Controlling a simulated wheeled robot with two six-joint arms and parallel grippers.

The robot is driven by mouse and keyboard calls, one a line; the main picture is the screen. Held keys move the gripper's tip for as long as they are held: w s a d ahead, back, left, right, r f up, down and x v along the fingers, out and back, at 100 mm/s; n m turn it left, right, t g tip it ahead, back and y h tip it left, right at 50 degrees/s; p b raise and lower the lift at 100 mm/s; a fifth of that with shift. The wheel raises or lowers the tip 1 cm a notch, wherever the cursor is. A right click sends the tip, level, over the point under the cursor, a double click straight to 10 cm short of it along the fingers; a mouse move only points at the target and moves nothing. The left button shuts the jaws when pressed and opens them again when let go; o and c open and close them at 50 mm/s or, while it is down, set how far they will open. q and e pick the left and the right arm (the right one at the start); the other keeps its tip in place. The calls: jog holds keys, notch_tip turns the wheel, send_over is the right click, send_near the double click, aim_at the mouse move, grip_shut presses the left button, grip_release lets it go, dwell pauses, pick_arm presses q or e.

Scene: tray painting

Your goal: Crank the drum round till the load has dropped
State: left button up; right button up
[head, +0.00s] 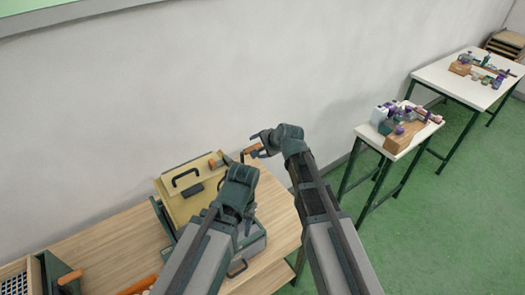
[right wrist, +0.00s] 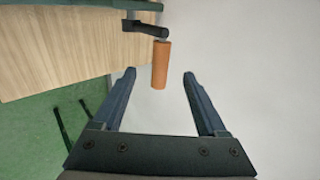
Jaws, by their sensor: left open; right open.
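An orange crank handle (right wrist: 161,66) on a dark crank arm (right wrist: 146,28) shows in the right wrist view, beyond the table's edge. It also shows in the head view (head: 251,149). My right gripper (right wrist: 159,73) is open, with its fingertips apart on either side of the handle's lower end. I see a gap to each finger; whether the handle is at their depth I cannot tell. My left gripper (head: 243,222) is open above the worktable, in front of the tan panel and over a grey case. I cannot make out the drum or the load.
The tan panel (head: 185,207) with a black handle stands on the wooden worktable (head: 115,240). The grey case (head: 252,250) is close below my left gripper. More orange handles lie lower left. Two white side tables (head: 366,133) (head: 440,76) with small items stand right.

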jog(key=b+x, duration=0.3)
jog(key=x, duration=0.2)
jog(key=shift+w+f, duration=0.2)
jog(key=shift+w, duration=0.05)
jog(key=shift+c, duration=0.3)
grip_shut()
